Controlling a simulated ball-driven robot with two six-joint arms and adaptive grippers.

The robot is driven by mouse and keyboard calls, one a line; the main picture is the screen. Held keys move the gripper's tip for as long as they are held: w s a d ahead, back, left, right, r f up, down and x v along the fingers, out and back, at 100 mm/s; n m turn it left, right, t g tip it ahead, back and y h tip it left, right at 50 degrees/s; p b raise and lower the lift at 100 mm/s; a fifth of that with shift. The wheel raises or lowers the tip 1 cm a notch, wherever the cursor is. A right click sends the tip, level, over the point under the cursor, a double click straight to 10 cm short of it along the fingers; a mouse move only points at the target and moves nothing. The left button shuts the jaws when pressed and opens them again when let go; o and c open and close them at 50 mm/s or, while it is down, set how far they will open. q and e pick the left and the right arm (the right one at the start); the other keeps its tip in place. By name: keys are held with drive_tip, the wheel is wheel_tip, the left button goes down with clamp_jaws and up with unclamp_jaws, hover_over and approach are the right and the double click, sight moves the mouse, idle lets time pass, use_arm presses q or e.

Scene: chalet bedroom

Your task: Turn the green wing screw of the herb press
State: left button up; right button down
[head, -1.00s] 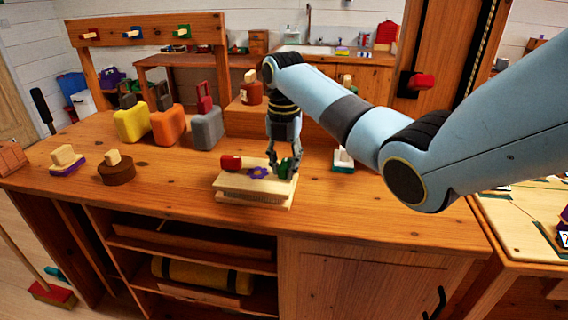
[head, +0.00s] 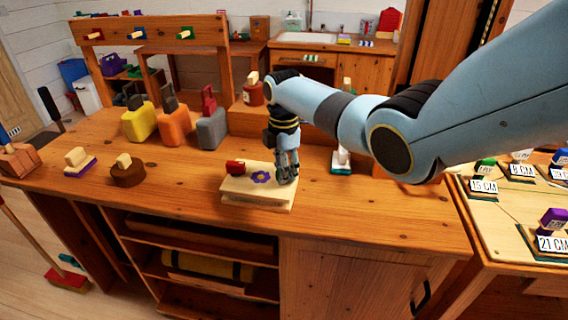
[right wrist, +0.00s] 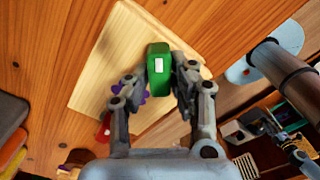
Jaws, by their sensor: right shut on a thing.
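The herb press (head: 252,198) is a pale wooden block with two stacked plates on the workbench. A red wing screw (head: 235,166) stands at its left, and a purple flower mark (head: 261,177) is in the middle of its top. My right gripper (head: 287,178) points down over the press's right end. In the right wrist view, the green wing screw (right wrist: 158,66) sits between the fingertips of my right gripper (right wrist: 159,80), which is shut on it. In the head view the fingers hide the green screw. My left gripper is out of view.
Yellow (head: 139,122), orange (head: 174,128) and grey (head: 211,129) blocks with handles stand behind left. A round brown block (head: 127,174) and a purple-based brush (head: 80,162) lie left. A white-and-teal item (head: 341,161) stands close right of the press. The bench in front is clear.

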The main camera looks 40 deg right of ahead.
drive_tip(key=m, duration=0.1)
drive_tip(key=m+p, duration=0.1)
drive_tip(key=m, duration=0.1)
drive_tip(key=shift+w+r+m, duration=0.15)
drive_tip(key=shift+m, duration=0.15)
drive_tip(key=shift+m+p, duration=0.6)
drive_tip(key=shift+m, duration=0.9)
drive_tip(key=c, duration=1.2)
unclamp_jaws()
drive_tip(key=shift+o, duration=0.2)
wheel_tip(320, 180, up, 12)
drive_tip(key=shift+f, duration=0.2)
